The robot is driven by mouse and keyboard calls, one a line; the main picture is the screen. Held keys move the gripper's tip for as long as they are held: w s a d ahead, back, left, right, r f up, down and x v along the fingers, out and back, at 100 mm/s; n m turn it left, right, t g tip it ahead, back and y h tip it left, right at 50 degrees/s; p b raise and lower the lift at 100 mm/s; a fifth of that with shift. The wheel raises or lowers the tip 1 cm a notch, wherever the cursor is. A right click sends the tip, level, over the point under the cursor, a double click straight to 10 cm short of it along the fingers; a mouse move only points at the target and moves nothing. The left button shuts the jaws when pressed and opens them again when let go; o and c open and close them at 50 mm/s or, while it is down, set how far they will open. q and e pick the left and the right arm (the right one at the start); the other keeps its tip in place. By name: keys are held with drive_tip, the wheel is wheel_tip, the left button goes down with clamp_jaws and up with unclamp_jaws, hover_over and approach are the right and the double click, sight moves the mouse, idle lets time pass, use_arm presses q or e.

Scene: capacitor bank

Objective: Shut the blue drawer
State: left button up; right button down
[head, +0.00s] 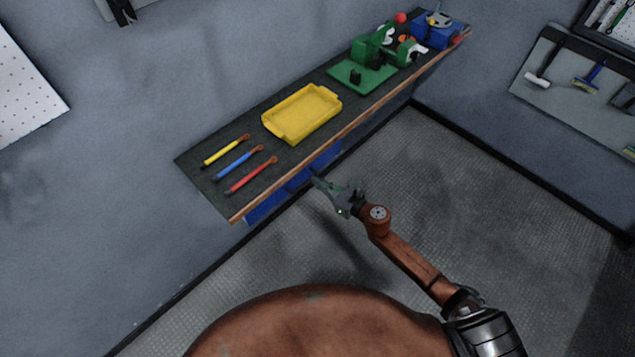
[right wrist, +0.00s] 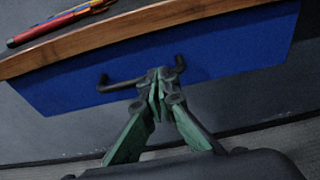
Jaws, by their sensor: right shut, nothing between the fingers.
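The blue drawer (head: 266,206) sits under the wooden front edge of the workbench, partly hidden by the bench top in the head view. In the right wrist view its wide blue front (right wrist: 225,62) fills the middle, with a black bar handle (right wrist: 122,84) across it. My right gripper (head: 317,178) is shut and empty. In the right wrist view its fingertips (right wrist: 159,76) overlap the middle of the handle; I cannot tell whether they touch it. How far the drawer stands out is not clear. My left gripper is not in view.
The bench top (head: 215,185) holds yellow, blue and red tools (head: 252,174), a yellow tray (head: 302,113), a green machine (head: 375,60) and a blue vise-like object (head: 435,30). The wooden bench edge (right wrist: 150,20) overhangs the drawer. The floor (head: 480,190) beside the bench is clear.

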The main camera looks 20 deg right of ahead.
drive_tip(key=v, duration=1.3)
drive_tip(key=shift+s+d+b, duration=0.2)
drive_tip(key=shift+s+b, duration=0.05)
drive_tip(key=shift+b, duration=0.05)
drive_tip(key=shift+f, duration=0.15)
